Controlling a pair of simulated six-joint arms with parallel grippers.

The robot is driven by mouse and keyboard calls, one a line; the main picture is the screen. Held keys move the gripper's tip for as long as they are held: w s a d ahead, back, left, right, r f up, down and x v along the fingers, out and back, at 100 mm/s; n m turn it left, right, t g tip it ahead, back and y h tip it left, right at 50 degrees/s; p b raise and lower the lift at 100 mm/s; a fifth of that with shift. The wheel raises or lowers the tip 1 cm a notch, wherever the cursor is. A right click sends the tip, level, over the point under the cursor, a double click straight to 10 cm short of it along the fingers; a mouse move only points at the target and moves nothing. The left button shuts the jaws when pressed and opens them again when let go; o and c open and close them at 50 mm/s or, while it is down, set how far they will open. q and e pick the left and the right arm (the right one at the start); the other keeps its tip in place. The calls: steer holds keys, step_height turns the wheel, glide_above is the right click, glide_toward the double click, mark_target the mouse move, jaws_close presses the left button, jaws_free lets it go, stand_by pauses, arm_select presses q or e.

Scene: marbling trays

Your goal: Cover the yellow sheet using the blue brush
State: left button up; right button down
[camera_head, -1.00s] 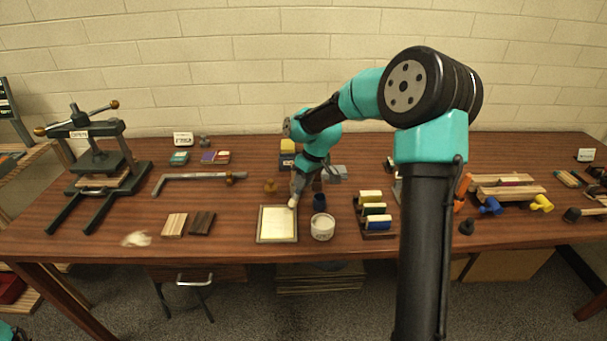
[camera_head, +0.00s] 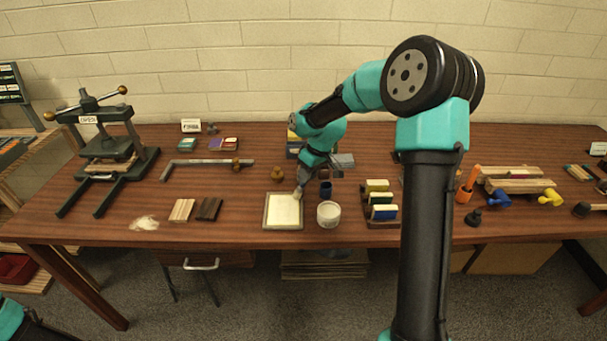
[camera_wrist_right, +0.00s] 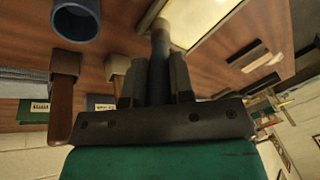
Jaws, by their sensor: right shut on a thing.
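The pale yellow sheet (camera_head: 283,212) lies in a shallow grey-framed tray near the table's front edge. In the right wrist view the sheet (camera_wrist_right: 198,18) shows partly at the top. My right gripper (camera_head: 303,180) is above the tray's far right corner. In the wrist view its fingers (camera_wrist_right: 157,82) are shut on the dark blue handle of the brush (camera_wrist_right: 158,55). The pale brush tip (camera_head: 298,194) is at the sheet's far right corner; I cannot tell whether it touches. My left gripper is out of view; only a bit of my left arm shows at bottom left.
A dark blue cup (camera_head: 325,190) and a white tub (camera_head: 328,214) stand just right of the tray. A rack of coloured blocks (camera_head: 381,205) is further right. A press (camera_head: 105,150) stands far left.

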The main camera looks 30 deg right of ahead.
steer(key=shift+s+d+r, duration=0.15)
steer(key=shift+s+d, duration=0.05)
steer(key=shift+d, duration=0.15)
steer(key=shift+r, duration=3.9)
